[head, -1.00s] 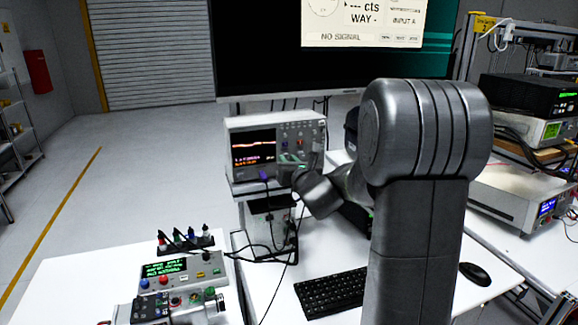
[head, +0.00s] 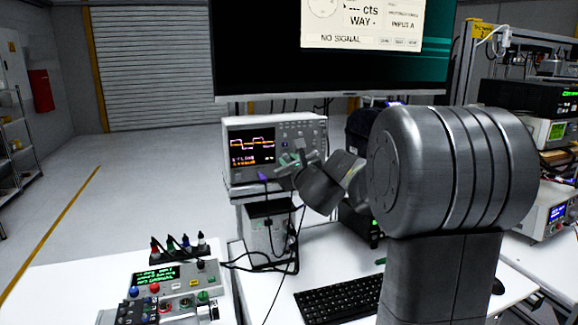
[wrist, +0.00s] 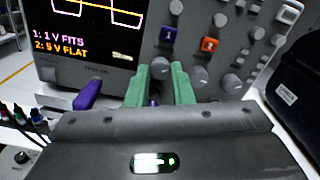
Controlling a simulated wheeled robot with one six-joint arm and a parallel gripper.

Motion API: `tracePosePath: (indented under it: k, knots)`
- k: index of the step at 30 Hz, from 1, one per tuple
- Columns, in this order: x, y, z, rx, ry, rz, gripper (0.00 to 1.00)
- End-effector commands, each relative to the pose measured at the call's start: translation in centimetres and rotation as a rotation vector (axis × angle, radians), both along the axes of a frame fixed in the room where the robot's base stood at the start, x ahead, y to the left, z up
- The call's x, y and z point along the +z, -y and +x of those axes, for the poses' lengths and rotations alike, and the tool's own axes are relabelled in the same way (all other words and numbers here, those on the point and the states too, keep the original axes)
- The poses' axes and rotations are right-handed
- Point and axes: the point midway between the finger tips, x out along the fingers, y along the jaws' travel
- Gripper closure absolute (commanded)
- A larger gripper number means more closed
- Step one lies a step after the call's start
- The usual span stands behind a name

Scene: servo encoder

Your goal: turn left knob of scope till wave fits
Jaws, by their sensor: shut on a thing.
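The scope (head: 300,132) stands on a raised shelf, its screen (head: 252,147) showing a square white trace with an orange one. In the wrist view the screen text (wrist: 60,45) reads "1: 1 V FITS" and "2: 5 V FLAT". My gripper (wrist: 168,72) has its green fingers shut on the left knob (wrist: 160,66), below the purple button; the fingers partly hide it. In the head view my gripper (head: 292,163) is at the scope's lower front. The knob below the orange button (wrist: 200,76) is just right of the fingers.
A purple plug (wrist: 88,92) sticks out of the scope left of my fingers. A dark case (wrist: 295,80) is close on the right. A control box (head: 165,280), keyboard (head: 340,297) and large monitor (head: 330,97) surround the workspace.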

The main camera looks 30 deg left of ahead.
Motion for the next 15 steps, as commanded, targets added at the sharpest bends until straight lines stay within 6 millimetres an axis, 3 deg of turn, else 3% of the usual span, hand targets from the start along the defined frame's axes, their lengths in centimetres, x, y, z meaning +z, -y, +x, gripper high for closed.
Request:
tracePosePath:
  k: [8, 9, 10, 15]
  knots:
    - [-0.04, 0.02, 0.0, -0.001, -0.001, -0.001, 1.0]
    - [-0.04, 0.02, 0.0, -0.001, -0.001, -0.001, 0.76]
    - [-0.04, 0.02, 0.0, -0.001, -0.001, -0.001, 0.7]
    - [-0.03, 0.02, 0.01, 0.0, -0.001, -0.001, 0.7]
